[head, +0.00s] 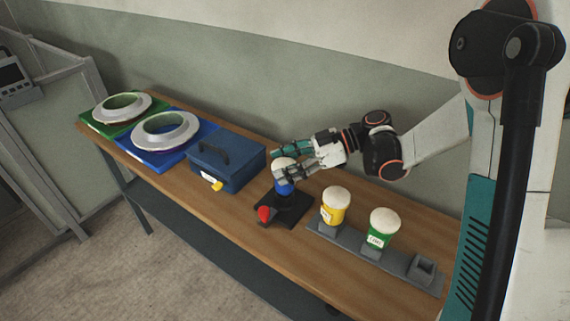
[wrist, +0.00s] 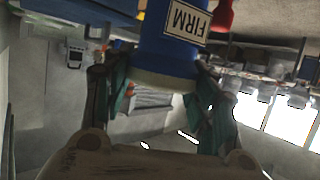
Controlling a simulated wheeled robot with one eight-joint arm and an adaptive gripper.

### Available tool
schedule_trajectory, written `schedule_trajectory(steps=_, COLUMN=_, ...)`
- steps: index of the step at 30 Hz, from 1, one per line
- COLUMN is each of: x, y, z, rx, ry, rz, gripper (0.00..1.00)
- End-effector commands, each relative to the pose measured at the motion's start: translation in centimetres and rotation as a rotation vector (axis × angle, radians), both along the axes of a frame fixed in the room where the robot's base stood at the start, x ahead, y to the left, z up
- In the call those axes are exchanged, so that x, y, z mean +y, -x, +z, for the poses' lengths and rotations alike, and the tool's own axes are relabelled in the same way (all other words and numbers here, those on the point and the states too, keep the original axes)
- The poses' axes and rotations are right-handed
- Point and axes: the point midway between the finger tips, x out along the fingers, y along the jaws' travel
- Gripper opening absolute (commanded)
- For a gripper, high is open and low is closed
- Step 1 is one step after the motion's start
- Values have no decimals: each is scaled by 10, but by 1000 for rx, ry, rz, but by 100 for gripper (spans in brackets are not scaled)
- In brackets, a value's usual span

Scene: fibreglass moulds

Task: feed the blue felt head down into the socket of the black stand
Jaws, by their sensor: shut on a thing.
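The blue felt head (head: 284,188) has a pale rounded top and a blue body. In the wrist view the blue felt head (wrist: 168,42) shows upside down with a label reading FIRM. My gripper (head: 279,163) is shut on it, one finger on each side of the pale part. The black stand (head: 295,210) is on the bench directly below the head, with a red knob (head: 264,213) at its front. The head looks upright over the stand. Its lower end and the socket are hidden, so I cannot tell whether it is inside.
A grey rack (head: 380,261) at right holds a yellow head (head: 334,208) and a green head (head: 380,230), with one empty square socket (head: 424,267). A blue box (head: 230,165) stands left of the stand. Ring moulds on a blue base (head: 150,154) and green base (head: 88,118) are farther left.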

Motion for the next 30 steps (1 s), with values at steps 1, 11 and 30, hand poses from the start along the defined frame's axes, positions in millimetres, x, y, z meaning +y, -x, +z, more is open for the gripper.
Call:
schedule_trajectory(steps=1, x=0, y=0, z=-2, rx=0, ry=-1, rz=0, gripper=20)
schedule_trajectory(steps=11, x=0, y=0, z=-7, rx=0, ry=-1, rz=0, gripper=20)
schedule_trajectory(steps=30, x=-3, y=-1, z=-8, rx=0, ry=0, rz=-1, gripper=76)
